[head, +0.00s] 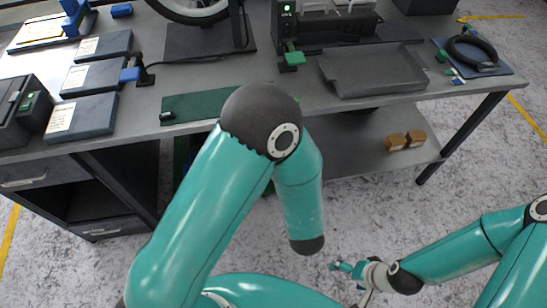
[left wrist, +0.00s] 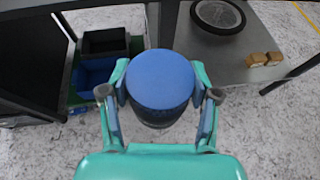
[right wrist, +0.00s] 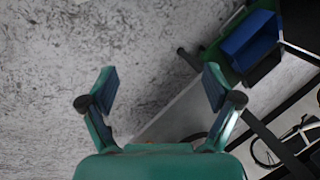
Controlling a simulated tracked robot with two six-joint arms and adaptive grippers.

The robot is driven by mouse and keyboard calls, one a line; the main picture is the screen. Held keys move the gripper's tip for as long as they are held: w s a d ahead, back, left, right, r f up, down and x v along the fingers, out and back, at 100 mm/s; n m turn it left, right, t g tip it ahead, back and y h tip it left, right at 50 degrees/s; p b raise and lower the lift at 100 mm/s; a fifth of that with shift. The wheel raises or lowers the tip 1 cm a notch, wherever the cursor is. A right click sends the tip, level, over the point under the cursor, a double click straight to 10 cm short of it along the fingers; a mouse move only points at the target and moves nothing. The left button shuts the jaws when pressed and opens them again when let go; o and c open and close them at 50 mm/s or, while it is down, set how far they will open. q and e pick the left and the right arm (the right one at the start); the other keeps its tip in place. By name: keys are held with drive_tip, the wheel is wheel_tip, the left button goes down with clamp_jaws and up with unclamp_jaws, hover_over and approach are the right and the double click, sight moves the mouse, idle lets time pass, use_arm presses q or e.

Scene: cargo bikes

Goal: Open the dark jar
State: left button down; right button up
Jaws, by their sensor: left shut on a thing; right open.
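In the left wrist view, a dark jar (left wrist: 157,119) with a round blue lid (left wrist: 160,78) stands between the fingers of my left gripper (left wrist: 161,88). The gripper is shut on it, one finger on each side, and the lid faces the camera. The lid sits on the jar. In the head view my left gripper and the jar are hidden behind my left arm. My right gripper (head: 347,269) is low at the right of my left arm in the head view. In the right wrist view the right gripper (right wrist: 161,80) is open and empty, away from the jar.
A grey workbench (head: 240,80) with trays and tools lies ahead. Its lower shelf (head: 350,150) bears small tan blocks (head: 396,142); a dark ring (left wrist: 218,15) lies there too. Blue (left wrist: 95,76) and black (left wrist: 104,42) bins stand left of the jar. Speckled floor is clear in front.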

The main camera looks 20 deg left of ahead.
drive_tip(key=shift+c, duration=1.1)
drive_tip(key=w+a+r+m+g+h, duration=0.25)
drive_tip(key=w+r+m+g, duration=0.35)
drive_tip(key=w+r+m, duration=0.85)
drive_tip(key=w+a+r+n+t+h, duration=0.1)
drive_tip(key=w+a+r+n+t, duration=0.15)
drive_tip(key=a+r, duration=0.55)
drive_tip(key=w+a+r+n+t, duration=0.1)
drive_tip(key=w+a+r, duration=0.3)
drive_tip(key=a+r, duration=0.4)
use_arm(q)
drive_tip(key=d+m+h, duration=0.2)
drive_tip(key=d, duration=0.1)
drive_tip(key=d+m+t+h, duration=0.1)
drive_tip(key=d, duration=0.1)
drive_tip(key=shift+w+d+f, duration=0.1)
drive_tip(key=shift+w+f, duration=0.2)
drive_tip(key=shift+w, duration=0.05)
use_arm(e)
wheel_tip(320, 180, down, 10)
drive_tip(key=s, duration=0.2)
drive_tip(key=shift+s+d+f, duration=0.15)
drive_tip(key=shift+s+d, duration=0.05)
drive_tip(key=shift+s, duration=0.2)
